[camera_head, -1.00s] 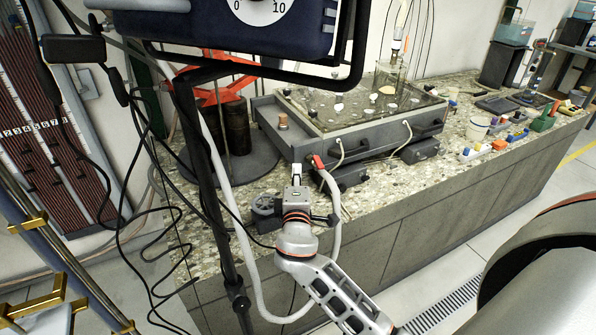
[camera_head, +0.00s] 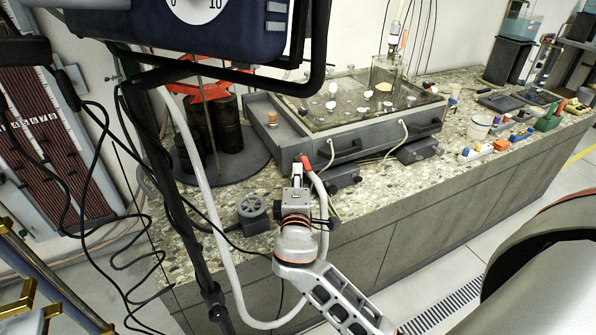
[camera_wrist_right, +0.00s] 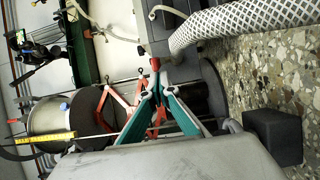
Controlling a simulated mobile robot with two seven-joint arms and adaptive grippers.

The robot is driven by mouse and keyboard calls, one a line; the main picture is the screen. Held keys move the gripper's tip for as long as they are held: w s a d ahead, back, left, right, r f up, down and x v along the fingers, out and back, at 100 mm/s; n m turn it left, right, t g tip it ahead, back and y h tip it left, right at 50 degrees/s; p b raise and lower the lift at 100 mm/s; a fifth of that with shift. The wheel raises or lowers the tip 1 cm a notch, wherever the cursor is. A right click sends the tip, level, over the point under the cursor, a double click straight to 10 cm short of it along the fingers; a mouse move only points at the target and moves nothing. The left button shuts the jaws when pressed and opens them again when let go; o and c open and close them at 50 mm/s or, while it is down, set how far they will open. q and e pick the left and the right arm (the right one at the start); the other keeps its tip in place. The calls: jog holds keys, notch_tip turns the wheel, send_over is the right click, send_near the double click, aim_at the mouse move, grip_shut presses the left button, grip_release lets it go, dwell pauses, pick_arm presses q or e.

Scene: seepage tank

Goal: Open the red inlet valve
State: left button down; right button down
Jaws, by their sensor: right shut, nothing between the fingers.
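The red inlet valve (camera_head: 306,163) is a small red lever at the front left corner of the grey tank (camera_head: 285,142), at the top of a pale hose. My right gripper (camera_head: 297,169) is shut and empty. Its fingertips are just left of the red lever in the head view; whether they touch it I cannot tell. In the right wrist view the teal fingers of the right gripper (camera_wrist_right: 151,74) converge just below a small red piece (camera_wrist_right: 155,64), which looks like the valve. My left gripper is not in view.
A pale hose (camera_head: 323,205) hangs beside my right gripper. A dark stand pole (camera_head: 175,190) and loose black cables are further left.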

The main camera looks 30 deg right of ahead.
dwell(0.3)
jog(key=shift+s+d+r+n+t+y+p, duration=0.1)
jog(key=shift+s+d+n+t+y+p, duration=0.2)
jog(key=shift+y+p, duration=0.2)
jog(key=shift+s+d+r+n+t+y+p, duration=0.1)
jog(key=shift+d+n+t+y+p, duration=0.15)
jog(key=shift+n+y+p, duration=0.2)
jog(key=shift+s+d+f, duration=0.15)
jog(key=shift+d+f, duration=0.05)
jog(key=shift+d, duration=0.2)
